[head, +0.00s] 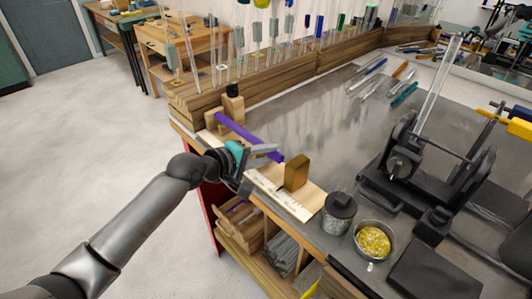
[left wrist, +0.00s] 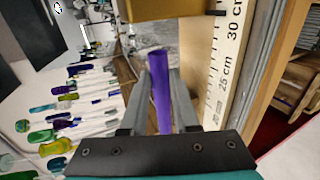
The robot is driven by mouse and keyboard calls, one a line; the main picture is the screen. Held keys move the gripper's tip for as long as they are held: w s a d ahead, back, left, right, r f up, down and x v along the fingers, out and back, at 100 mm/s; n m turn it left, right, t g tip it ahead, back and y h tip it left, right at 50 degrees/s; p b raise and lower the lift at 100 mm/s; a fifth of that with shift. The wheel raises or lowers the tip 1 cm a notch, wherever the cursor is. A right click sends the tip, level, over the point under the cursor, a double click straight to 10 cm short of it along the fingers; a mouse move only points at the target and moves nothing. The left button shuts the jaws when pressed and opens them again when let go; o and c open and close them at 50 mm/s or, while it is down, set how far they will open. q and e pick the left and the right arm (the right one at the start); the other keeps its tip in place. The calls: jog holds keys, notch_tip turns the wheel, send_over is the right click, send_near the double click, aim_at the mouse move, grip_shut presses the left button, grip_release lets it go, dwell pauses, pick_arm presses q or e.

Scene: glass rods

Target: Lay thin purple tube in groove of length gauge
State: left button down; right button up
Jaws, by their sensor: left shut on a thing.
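The thin purple tube (head: 248,136) is held slantwise over the length gauge, a pale wooden board with a printed scale (head: 302,207). Its near end is close to the brass block (head: 297,172) on the gauge. My left gripper (head: 268,152) is shut on the tube near that end. In the left wrist view the tube (left wrist: 160,90) stands between the two fingers, beside the gauge's centimetre scale (left wrist: 228,65). The groove is not clearly visible, and I cannot tell whether the tube touches the gauge. My right gripper is not in view.
A jar with a dark lid (head: 339,212) and a bowl of yellow bits (head: 373,242) stand near the gauge. A black machine (head: 420,165) is on the right. Wooden racks with glass rods (head: 240,85) line the back. The grey bench middle (head: 310,118) is clear.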

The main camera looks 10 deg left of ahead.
pick_arm(q)
jog(key=shift+f, duration=0.35)
dwell(0.6)
jog(key=c, duration=0.6)
grip_release()
